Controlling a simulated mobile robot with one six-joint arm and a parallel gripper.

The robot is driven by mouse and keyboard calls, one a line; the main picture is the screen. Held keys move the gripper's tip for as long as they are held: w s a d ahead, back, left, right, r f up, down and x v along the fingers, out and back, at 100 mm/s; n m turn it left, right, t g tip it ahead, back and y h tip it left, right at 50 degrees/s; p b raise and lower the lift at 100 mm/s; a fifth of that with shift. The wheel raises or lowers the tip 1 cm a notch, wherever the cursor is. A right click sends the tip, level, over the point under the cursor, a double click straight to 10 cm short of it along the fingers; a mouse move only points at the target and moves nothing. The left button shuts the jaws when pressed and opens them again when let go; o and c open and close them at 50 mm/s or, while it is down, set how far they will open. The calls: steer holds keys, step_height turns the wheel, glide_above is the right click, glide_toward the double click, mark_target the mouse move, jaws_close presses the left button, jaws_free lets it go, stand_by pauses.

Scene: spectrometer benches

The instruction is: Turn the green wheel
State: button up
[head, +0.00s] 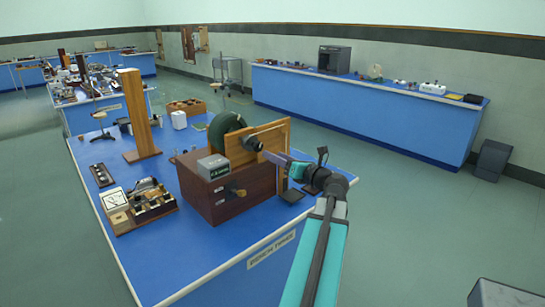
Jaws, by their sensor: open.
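The green wheel (226,126) is a dark green disc standing upright behind a wooden panel (270,138) on the blue bench. The panel and the grey box hide its lower part. A dark round knob (252,143) sticks out of the panel's near face. My gripper (268,155) is at the end of my teal arm, just in front of the panel and to the right of the knob. It is open, and I see nothing held in it. It is small here, and I cannot tell whether it touches the knob or the panel.
A dark wooden box (225,206) bearing a grey labelled box (217,168) stands in front of the wheel. A tall wooden post (133,108) and an instrument board (140,206) stand to the left. Open floor (430,220) lies to the right of the bench.

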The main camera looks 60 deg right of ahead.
stand_by(0.5)
steer(key=shift+w+n+p, duration=0.15)
steer(key=shift+n+p, duration=0.6)
steer(key=shift+n, duration=1.55)
steer(key=shift+w, duration=0.1)
steer(key=p+x, duration=0.3)
steer(key=x, duration=1)
steer(key=shift+w+p, duration=0.3)
steer(key=shift+p, duration=0.05)
steer(key=shift+d, duration=0.15)
jaws_close()
